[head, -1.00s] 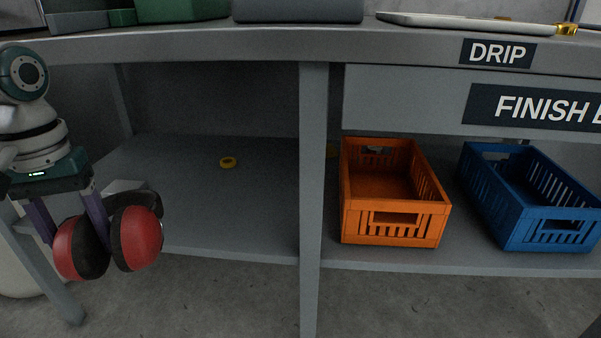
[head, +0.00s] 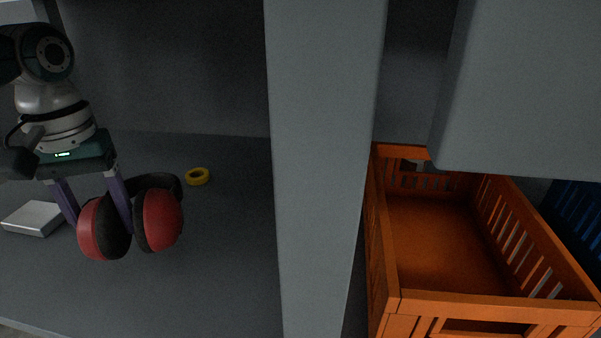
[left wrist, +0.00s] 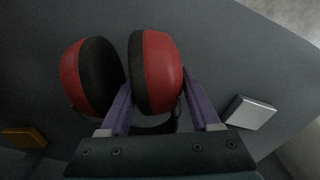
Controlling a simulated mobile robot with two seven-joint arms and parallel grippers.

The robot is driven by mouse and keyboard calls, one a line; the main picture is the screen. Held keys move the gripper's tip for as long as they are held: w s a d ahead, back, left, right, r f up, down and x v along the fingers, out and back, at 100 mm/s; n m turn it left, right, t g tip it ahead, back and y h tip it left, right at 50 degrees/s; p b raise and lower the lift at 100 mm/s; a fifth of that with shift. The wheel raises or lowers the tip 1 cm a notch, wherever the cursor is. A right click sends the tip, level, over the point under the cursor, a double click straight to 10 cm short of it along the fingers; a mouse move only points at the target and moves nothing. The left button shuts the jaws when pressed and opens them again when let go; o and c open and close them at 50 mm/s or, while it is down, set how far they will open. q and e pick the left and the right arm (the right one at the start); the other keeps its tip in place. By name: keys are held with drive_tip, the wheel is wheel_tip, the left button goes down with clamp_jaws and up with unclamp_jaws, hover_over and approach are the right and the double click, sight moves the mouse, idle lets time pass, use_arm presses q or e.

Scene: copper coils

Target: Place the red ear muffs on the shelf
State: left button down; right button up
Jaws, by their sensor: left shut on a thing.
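The red and black ear muffs (head: 163,218) hang in my left gripper (head: 97,215) at the left of the head view. They also show in the left wrist view (left wrist: 158,72), where one cup sits between the two purple fingers of the left gripper (left wrist: 158,92). The left gripper is shut on the ear muffs. The grey lower shelf (head: 225,270) lies beneath them; I cannot tell whether they touch it. My right gripper is in neither view.
A grey post (head: 322,170) stands right of the ear muffs. Beyond it are an orange crate (head: 490,308) and a blue crate (head: 578,215). The shelf's middle and front are clear.

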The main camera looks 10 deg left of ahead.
sight(141, 218)
use_arm(q)
drive_tip(key=d, duration=0.2)
drive_tip(key=s+d+b, duration=0.1)
drive_tip(key=d, duration=0.4)
drive_tip(key=shift+s+d+f, duration=0.2)
drive_tip(key=shift+d+f, duration=0.05)
drive_tip(key=shift+f, duration=0.1)
drive_tip(key=d+b, duration=0.1)
drive_tip(key=d, duration=0.3)
drive_tip(key=d+b, duration=0.2)
drive_tip(key=d, duration=0.2)
drive_tip(key=shift+d+r, duration=0.2)
drive_tip(key=shift+d, duration=0.1)
drive_tip(key=f+b, duration=0.2)
drive_tip(key=d+f+b, duration=0.1)
drive_tip(key=b, duration=0.1)
drive_tip(key=shift+f, duration=0.35)
drive_tip(key=shift+s+r, duration=0.1)
drive_tip(key=shift+r, duration=0.05)
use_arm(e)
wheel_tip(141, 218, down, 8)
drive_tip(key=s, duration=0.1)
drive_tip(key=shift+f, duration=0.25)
use_arm(q)
drive_tip(key=shift+c, duration=0.6)
unclamp_jaws()
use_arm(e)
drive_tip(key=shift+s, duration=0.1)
